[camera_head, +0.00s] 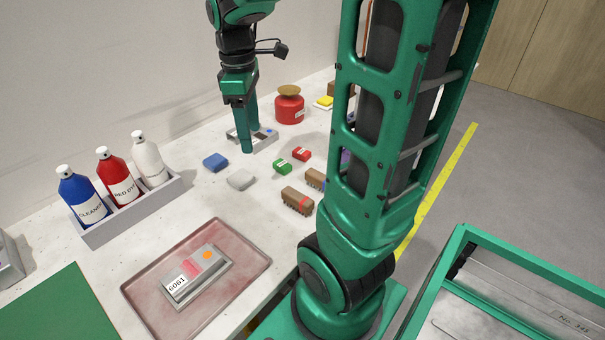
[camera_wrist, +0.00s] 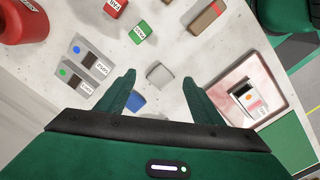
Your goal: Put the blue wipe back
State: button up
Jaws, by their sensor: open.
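The blue wipe (camera_head: 215,162) is a small blue block lying on the white bench, left of my gripper (camera_head: 247,138) in the head view. In the wrist view the blue wipe (camera_wrist: 136,101) shows close beside the left finger, between the fingers and near the palm edge. A light grey wipe-like block (camera_head: 241,179) lies next to it; it also shows in the wrist view (camera_wrist: 159,75) between the fingertips. My gripper (camera_wrist: 159,78) is open and empty, pointing down. Its exact height above the bench cannot be told.
Grey plates with coloured dots (camera_head: 262,137) lie by my fingers. Green (camera_head: 282,167) and red (camera_head: 302,154) blocks and brown brushes (camera_head: 297,201) lie to the right. A bottle rack (camera_head: 138,211) stands left, a red canister (camera_head: 289,106) behind, a pinkish tray (camera_head: 143,305) with a 6061 plate in front.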

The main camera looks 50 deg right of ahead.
jog(key=s+f+m, duration=0.1)
jog(key=s+m, duration=0.3)
jog(key=s, duration=0.2)
jog(key=s+f+m, duration=0.2)
jog(key=s+m, duration=0.3)
jog(key=s, duration=0.1)
jog(key=s+f+m, duration=0.1)
jog(key=s+m, duration=0.3)
jog(key=s, duration=0.1)
jog(key=shift+s+f+m+y, duration=0.25)
jog(key=shift+s+m+y, duration=0.05)
jog(key=shift+s, duration=0.1)
jog(key=shift+w+f, duration=0.35)
jog(key=shift+w, duration=0.45)
jog(key=shift+s+r, duration=0.1)
jog(key=shift+s, duration=0.05)
